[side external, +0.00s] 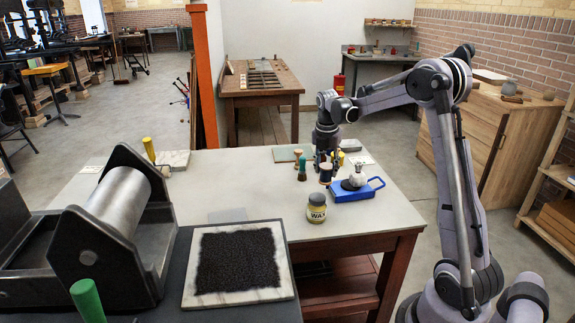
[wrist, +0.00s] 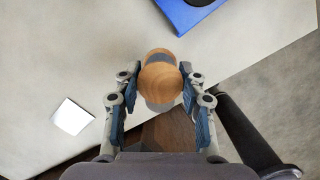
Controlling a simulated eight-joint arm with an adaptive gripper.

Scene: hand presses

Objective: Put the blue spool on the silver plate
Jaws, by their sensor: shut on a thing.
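The blue spool (side external: 325,173) has pale wooden ends and dark blue thread. My gripper (side external: 325,162) is shut on it, at the right part of the grey table. In the wrist view, the spool's round wooden end (wrist: 161,82) sits between the two fingers of my gripper (wrist: 160,95). I cannot tell whether the spool touches the table. A thin flat grey square, which looks like the silver plate (side external: 222,215), lies bare on the table to the left, near the marble slab.
A green spool (side external: 302,168) stands close left of the gripper. A blue tray (side external: 357,190) with a grey object is close right. A wax jar (side external: 317,208) stands in front. The marble slab (side external: 238,297) and press (side external: 110,228) are left. A pale square (wrist: 72,116) shows in the wrist view.

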